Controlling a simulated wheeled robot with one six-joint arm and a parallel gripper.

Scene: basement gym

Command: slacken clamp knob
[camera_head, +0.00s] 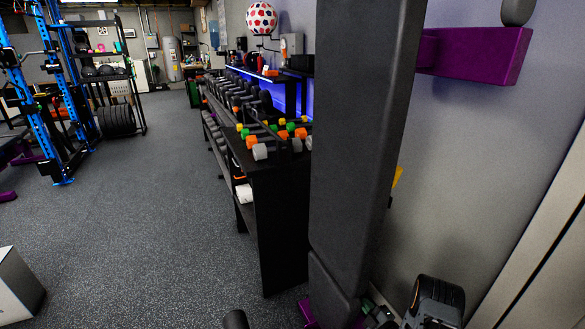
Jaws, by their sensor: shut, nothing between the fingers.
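I cannot make out a clamp knob for certain. A grey rounded piece (518,10) sits on top of a purple beam (475,55) at the upper right, cut by the picture's top edge. I cannot tell whether it is a knob. A small yellow part (397,176) shows at the right edge of a tall black pad (365,120), mostly hidden behind it. My gripper is not recognisable in this view.
The black pad stands upright close in front and hides much behind it. A dumbbell rack (275,215) stands left of it. A dark ribbed object (438,300) lies low at the right by the wall. The speckled floor (150,220) is open at the left.

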